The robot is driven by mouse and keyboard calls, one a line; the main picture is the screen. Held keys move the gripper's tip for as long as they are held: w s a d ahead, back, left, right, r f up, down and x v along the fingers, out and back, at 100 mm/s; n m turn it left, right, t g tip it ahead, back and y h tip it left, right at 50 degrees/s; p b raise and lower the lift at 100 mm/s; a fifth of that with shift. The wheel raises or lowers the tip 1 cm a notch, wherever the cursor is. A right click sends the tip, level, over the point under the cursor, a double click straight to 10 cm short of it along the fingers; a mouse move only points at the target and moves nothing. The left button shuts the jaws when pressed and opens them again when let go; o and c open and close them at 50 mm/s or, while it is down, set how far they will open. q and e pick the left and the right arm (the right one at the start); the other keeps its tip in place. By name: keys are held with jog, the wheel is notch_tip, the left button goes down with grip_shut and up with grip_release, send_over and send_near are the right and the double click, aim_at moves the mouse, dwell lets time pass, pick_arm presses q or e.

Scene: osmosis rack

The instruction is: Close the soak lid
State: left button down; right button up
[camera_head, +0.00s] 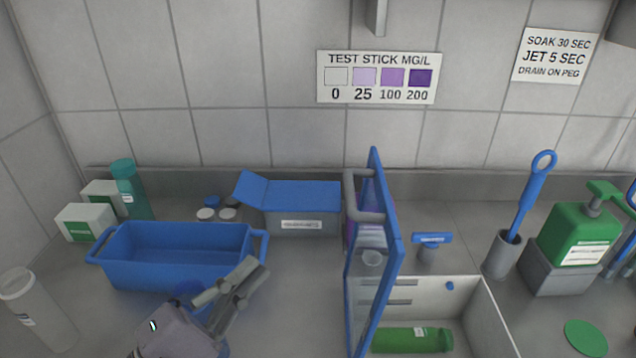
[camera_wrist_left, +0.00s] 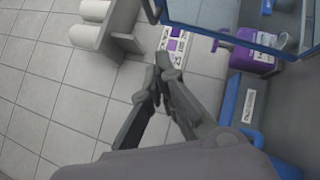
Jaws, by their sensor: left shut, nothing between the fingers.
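The soak lid (camera_head: 393,265) is a clear panel in a blue frame. It stands upright, open, at the left side of a white tub (camera_head: 490,310). A grey handle (camera_head: 350,195) sticks out from its left face. In the left wrist view the blue lid frame (camera_wrist_left: 215,32) crosses the upper right. My left gripper (camera_head: 256,269) is shut and empty, left of the lid and apart from it, near the right end of a blue basin. Its closed fingers also show in the left wrist view (camera_wrist_left: 162,72). My right gripper is not in view.
The blue basin (camera_head: 120,270) stands at left. A grey box with a blue lid (camera_head: 300,222) stands at the back, left of the soak lid. A green bottle (camera_head: 410,340) lies in the tub. A brush holder (camera_head: 503,255) and green pump bottle (camera_head: 580,235) stand at right.

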pick_arm(q)
jog(key=s+d+r+p+x, duration=0.1)
jog(key=s+r+p+x, duration=0.1)
jog(key=p+x, duration=0.8)
jog(key=shift+w+d+r+n, duration=0.3)
jog(key=shift+w+d+r, duration=0.15)
jog(key=shift+w+d, duration=0.6)
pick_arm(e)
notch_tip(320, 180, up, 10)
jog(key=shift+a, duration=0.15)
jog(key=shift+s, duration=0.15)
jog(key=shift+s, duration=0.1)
